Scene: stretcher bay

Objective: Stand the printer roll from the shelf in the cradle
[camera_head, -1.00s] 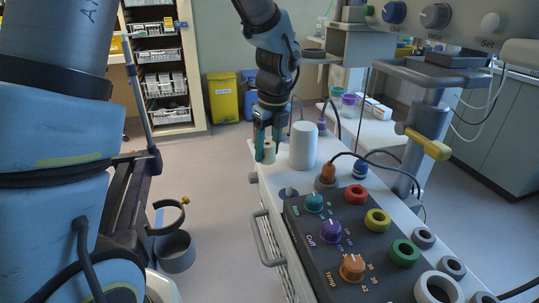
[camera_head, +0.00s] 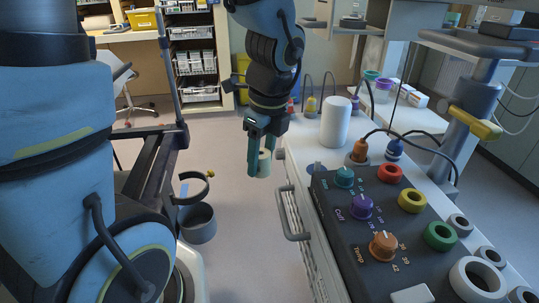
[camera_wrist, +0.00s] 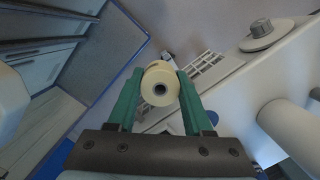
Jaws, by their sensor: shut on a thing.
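The cream printer roll (camera_head: 264,165) hangs upright between the green fingers of my gripper (camera_head: 259,160), beside the white shelf and clear of it. In the wrist view my gripper (camera_wrist: 160,95) is shut on the roll (camera_wrist: 161,73), whose dark core hole faces the camera. What looks like the cradle is a grey cup (camera_head: 199,224) with an open ring (camera_head: 180,199) above it, at the stretcher side, left of and lower than the roll. The cup's inside is only partly visible.
The white shelf (camera_head: 322,163) carries a white cylinder (camera_head: 335,122) and a dark control panel (camera_head: 345,225) with coloured knobs. A grey rail handle (camera_head: 291,220) juts from its side. Open floor (camera_head: 243,235) lies between the shelf and the cup.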

